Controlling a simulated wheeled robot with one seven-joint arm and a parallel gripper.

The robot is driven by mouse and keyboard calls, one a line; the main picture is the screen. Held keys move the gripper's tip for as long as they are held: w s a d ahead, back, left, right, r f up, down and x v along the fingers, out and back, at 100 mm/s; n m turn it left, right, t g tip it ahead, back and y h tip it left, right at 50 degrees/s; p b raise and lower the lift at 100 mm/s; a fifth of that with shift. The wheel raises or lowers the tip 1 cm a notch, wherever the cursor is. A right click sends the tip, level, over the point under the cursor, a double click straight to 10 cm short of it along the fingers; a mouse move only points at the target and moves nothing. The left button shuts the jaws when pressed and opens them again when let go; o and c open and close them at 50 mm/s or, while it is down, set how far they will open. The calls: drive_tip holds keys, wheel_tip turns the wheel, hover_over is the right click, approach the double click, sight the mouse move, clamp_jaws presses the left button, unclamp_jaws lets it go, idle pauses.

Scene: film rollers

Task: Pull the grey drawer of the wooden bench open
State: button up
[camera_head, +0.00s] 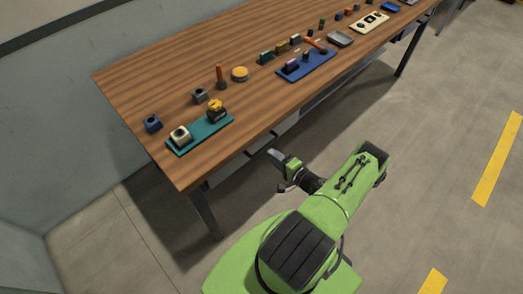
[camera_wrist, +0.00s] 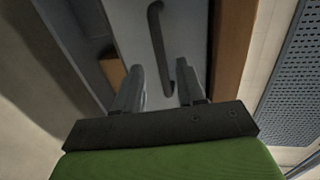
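The wooden bench (camera_head: 190,65) runs from the lower left to the upper right of the head view. In the wrist view, the grey drawer front (camera_wrist: 190,35) carries a dark bar handle (camera_wrist: 156,30), with a brown wooden edge (camera_wrist: 234,45) to its right. My gripper (camera_wrist: 160,76) is open, its two fingers on either side of the handle's near end; I cannot tell whether they touch it. In the head view my gripper (camera_head: 275,156) is just off the bench's front edge. The drawer front is mostly hidden under the tabletop there.
A teal tray (camera_head: 210,132), a blue tray (camera_head: 308,64), an orange-handled tool (camera_head: 220,74) and several small parts stand on the bench. A bench leg (camera_head: 205,208) is at the near corner. The concrete floor (camera_head: 420,130) to the right is clear.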

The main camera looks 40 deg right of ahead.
sight(262, 148)
drive_tip(key=b+x, duration=0.1)
drive_tip(key=x, duration=0.6)
drive_tip(key=shift+w+d+f, duration=0.1)
drive_tip(key=shift+w, duration=0.1)
drive_tip(key=shift+c, duration=0.4)
clamp_jaws()
